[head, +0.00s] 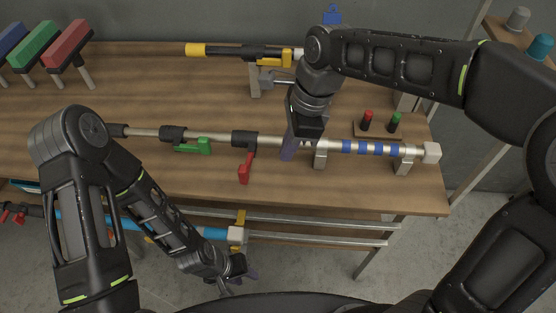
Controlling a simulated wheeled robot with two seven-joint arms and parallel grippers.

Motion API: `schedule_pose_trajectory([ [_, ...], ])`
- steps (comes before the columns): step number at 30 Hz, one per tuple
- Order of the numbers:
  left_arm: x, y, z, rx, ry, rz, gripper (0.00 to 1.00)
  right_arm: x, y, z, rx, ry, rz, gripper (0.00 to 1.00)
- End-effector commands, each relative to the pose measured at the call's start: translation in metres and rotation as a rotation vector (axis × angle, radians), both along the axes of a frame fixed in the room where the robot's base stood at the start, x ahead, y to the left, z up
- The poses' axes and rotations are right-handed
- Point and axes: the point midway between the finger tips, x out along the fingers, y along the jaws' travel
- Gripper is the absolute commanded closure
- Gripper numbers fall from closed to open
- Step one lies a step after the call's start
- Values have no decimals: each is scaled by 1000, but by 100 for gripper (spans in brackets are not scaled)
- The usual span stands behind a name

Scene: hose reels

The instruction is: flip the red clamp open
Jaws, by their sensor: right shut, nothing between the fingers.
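A silver pole (218,136) runs left to right along the table. The red clamp's lever (245,168) hangs toward the table's front edge from a black collar (244,139) on this pole. The green clamp's lever (193,147) lies along the pole, further left. My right gripper (288,151) points down at the pole, to the right of the red lever and apart from it. It is shut and empty, and its fingers partly hide the pole. My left gripper (240,281) is low in front of the table, away from the red clamp. Its fingers look apart and empty.
Pale brackets (320,155) hold the pole's blue-banded right end. A small stand with red and green knobs (380,126) is behind it. Another pole with a yellow end (196,50) lies at the back. Blue, green and red-topped handles (66,42) stand at the back left. A lower rack (300,222) is below.

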Motion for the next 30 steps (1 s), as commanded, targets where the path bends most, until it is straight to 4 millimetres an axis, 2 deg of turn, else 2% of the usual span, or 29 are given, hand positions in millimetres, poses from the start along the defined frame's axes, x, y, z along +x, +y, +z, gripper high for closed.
schedule_pose_trajectory([
  [3,1,0,-4,-1,-2,0,64,-1,-5,23,2,-5,0,100],
  [10,1,0,-5,-2,-3,-1,64,-3,-11,50,0,-2,0,100],
  [30,1,0,-5,-1,-4,-1,64,-4,-12,53,0,0,0,100],
])
